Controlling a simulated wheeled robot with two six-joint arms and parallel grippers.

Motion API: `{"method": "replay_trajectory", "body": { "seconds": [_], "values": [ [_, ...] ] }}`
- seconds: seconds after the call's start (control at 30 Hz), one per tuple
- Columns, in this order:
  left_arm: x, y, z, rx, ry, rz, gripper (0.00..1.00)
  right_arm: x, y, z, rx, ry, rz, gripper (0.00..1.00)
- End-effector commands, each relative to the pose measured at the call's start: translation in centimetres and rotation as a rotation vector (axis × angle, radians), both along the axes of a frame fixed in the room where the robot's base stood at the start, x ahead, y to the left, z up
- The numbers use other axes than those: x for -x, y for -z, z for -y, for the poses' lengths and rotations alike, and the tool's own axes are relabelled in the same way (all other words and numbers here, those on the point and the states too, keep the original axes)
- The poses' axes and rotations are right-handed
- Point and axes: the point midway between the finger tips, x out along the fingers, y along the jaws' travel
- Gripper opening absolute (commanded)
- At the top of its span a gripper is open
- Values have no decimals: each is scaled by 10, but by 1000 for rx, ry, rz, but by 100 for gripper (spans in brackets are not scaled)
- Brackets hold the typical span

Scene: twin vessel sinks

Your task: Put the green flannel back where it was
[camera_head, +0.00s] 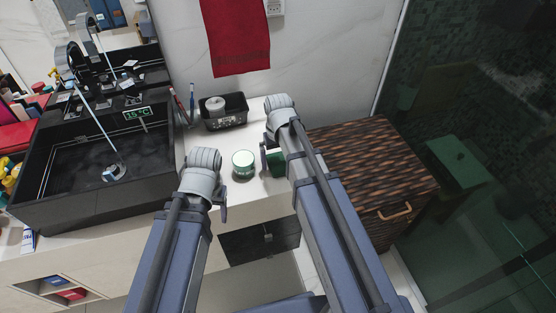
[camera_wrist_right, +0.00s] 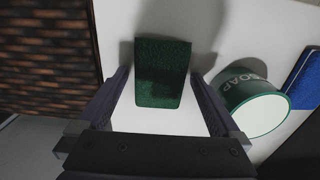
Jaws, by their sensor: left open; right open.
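The green flannel (camera_wrist_right: 162,72) is a dark green textured block on the white counter. In the right wrist view it lies between the spread fingers of my right gripper (camera_wrist_right: 160,82), with gaps on both sides. In the head view the flannel (camera_head: 277,163) is partly hidden by my right gripper (camera_head: 267,158). My left gripper (camera_head: 216,200) is open and empty at the counter's front, left of the green soap tin (camera_head: 243,158); its fingers are partly hidden by its wrist.
The soap tin also stands close beside my right gripper in the wrist view (camera_wrist_right: 252,103), near a blue item (camera_wrist_right: 304,80). A black tray (camera_head: 233,121) stands behind. A brown woven cabinet (camera_head: 370,155) is right, a black sink (camera_head: 90,165) left. A red towel (camera_head: 236,38) hangs above.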

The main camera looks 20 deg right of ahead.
Motion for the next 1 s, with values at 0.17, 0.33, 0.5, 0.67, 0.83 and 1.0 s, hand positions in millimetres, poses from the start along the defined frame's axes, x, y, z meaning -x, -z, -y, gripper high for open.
{"method": "replay_trajectory", "body": {
  "seconds": [0.17, 0.33, 0.5, 0.67, 0.83, 1.0],
  "values": [
    [0, -1, 0, 0, 0, 0, 62, 0, -1, 0, 0, 0, 0, 100],
    [0, -9, 0, 0, 0, 0, 62, 0, -9, 0, 0, 0, 0, 100],
    [0, -26, 0, 0, 0, 0, 62, 0, -26, 0, 0, 0, 0, 100],
    [0, -50, 0, 0, -1, 0, 62, 0, -50, 0, 0, 0, 0, 100],
    [0, -77, 0, 0, -1, 0, 62, 0, -77, 0, 0, 0, 0, 100],
    [0, -103, 0, 0, -1, 0, 62, 0, -103, 0, 0, 0, 0, 100]
  ]
}}
